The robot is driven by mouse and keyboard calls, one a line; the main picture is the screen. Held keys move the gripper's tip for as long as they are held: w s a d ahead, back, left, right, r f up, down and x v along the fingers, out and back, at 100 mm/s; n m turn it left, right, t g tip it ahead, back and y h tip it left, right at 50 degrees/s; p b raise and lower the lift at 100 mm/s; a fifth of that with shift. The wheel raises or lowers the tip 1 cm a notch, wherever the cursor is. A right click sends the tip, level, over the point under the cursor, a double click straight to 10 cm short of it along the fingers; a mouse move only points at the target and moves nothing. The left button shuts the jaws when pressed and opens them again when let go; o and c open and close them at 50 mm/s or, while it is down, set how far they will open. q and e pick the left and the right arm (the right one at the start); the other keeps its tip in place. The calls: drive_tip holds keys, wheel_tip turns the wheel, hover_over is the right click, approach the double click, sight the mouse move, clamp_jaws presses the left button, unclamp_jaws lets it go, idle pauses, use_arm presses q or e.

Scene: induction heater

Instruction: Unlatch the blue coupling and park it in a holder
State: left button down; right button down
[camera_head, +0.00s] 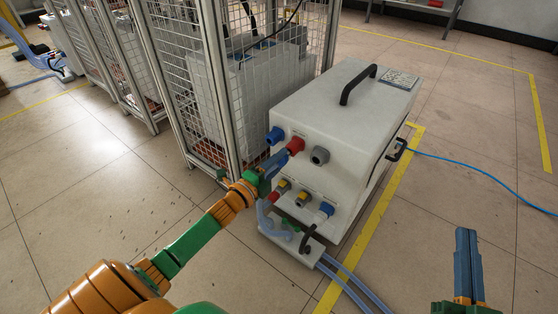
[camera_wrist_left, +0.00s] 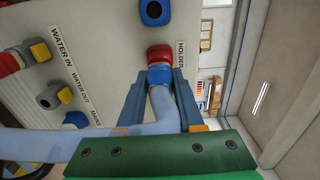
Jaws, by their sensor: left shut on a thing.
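My left gripper (camera_head: 272,174) is shut on the blue coupling (camera_wrist_left: 157,76), which ends a pale blue hose (camera_wrist_left: 160,105). In the left wrist view, the coupling's front lines up with and seems to touch the red holder (camera_wrist_left: 160,54) on the panel, beside a "HOLDER" label. I cannot tell whether it is seated. In the head view, my fingers largely hide the coupling below the red holder (camera_head: 296,145). A blue holder (camera_head: 275,136) sits to its left, also in the left wrist view (camera_wrist_left: 155,12). My right gripper (camera_head: 468,263) looks shut and empty, over the floor.
A mesh cage (camera_head: 165,75) stands close behind on the left. A blue cable (camera_head: 480,172) crosses open floor at right.

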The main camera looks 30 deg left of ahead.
idle(0.6)
use_arm(q)
drive_tip(key=shift+w, duration=0.65)
drive_tip(key=shift+c, duration=2.3)
unclamp_jaws()
